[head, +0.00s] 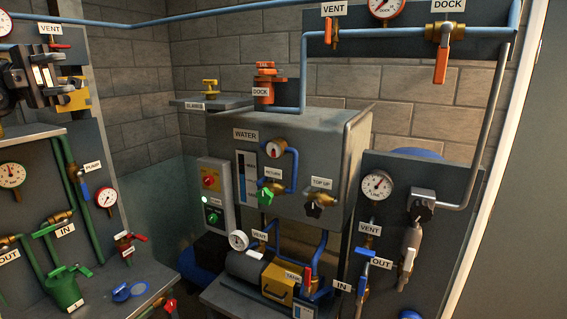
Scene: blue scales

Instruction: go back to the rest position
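My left gripper (76,84) is at the upper left, in front of the left panel. Its dark body comes in from the left edge, and yellow-orange parts show at its finger end. I cannot make out whether there is a gap between the fingers, and no held object is clear. My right gripper is not in view.
A grey water tank (330,150) stands in the middle, with a red dock fitting (263,90) on top. The right panel (450,190) carries valves.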

